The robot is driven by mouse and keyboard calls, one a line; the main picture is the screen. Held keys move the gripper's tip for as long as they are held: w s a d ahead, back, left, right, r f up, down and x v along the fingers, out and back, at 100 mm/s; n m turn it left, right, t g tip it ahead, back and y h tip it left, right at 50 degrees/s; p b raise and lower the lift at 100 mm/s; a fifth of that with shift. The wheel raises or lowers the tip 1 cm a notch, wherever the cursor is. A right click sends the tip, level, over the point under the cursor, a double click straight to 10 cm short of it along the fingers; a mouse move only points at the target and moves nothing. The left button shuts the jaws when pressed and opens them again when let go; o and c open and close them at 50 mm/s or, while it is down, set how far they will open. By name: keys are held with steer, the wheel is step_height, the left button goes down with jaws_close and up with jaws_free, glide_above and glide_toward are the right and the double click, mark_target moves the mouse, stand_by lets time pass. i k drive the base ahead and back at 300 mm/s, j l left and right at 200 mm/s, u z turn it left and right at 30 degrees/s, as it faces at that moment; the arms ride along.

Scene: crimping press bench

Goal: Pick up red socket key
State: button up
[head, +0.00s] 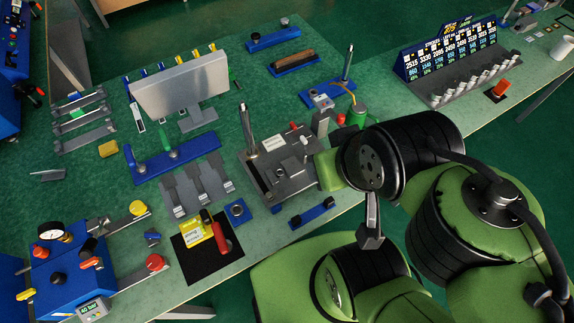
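Two red items could be the red socket key, and I cannot tell for sure which it is. One is a small red piece (501,88) on a small black pad at the far right, in front of the numbered rack. The other is a red-handled tool (221,234) on a black mat near the front edge, beside a yellow card. My gripper (370,238) shows as a grey finger-like part under my black and green wrist, right of the press plate. It is apart from both red items. Its other side is hidden, so its opening does not show.
The green bench (110,185) is crowded. A grey press plate (280,168) with an upright post stands left of my wrist. A blue gauge box (62,278) is at the front left, a grey panel (180,88) at the back. The numbered rack (455,62) stands at the right.

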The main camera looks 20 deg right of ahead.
mark_target(225, 246)
steer(key=u, duration=1.6)
steer(key=i+j, duration=0.1)
steer(key=j, duration=0.4)
steer(key=i+j+z, duration=0.1)
steer(key=j, duration=0.35)
steer(key=i+j, duration=0.15)
steer(key=j, duration=0.35)
steer(key=z, duration=0.05)
